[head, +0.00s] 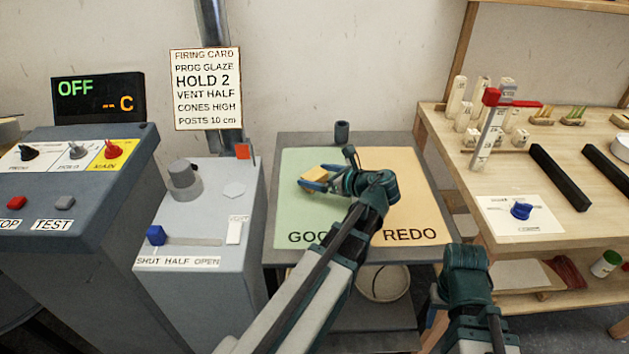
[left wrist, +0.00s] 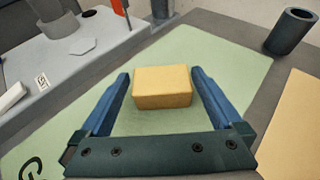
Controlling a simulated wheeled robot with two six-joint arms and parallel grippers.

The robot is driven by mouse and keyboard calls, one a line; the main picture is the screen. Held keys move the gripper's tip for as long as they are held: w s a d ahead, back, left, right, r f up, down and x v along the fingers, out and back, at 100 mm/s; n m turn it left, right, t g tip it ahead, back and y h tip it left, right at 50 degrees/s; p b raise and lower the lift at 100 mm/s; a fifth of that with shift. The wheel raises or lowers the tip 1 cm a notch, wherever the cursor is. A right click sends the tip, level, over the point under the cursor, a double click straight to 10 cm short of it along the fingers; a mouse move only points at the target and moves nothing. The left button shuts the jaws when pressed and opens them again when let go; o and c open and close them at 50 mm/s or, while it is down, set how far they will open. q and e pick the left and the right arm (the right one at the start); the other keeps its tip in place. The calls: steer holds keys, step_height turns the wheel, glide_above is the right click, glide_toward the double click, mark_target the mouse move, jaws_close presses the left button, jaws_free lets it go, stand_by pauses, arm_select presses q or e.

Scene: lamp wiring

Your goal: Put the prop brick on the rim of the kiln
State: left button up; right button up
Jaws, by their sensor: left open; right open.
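The prop brick (head: 317,174) is a small yellow-tan block. It lies on the green GOOD area (head: 303,217) of the grey table. In the left wrist view the brick (left wrist: 162,87) sits between the two blue fingers, with a gap on each side. My left gripper (head: 309,181) is open around the brick, low over the green area; it also shows in the left wrist view (left wrist: 162,92).
A dark cylinder (head: 342,132) stands at the table's back edge; the left wrist view shows it hollow (left wrist: 291,32). The tan REDO area (head: 412,215) is bare on its right side. A wooden bench (head: 556,222) with white posts (head: 457,97) and black bars stands at right. A control panel (head: 70,165) stands at left.

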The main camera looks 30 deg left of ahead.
mark_target(308, 172)
arm_select(q)
steer(key=b+x, duration=0.1)
steer(key=x, duration=0.3)
steer(key=shift+f, duration=0.1)
steer(key=shift+w+a, duration=0.1)
steer(key=shift+a, duration=0.15)
steer(key=c, duration=1.3)
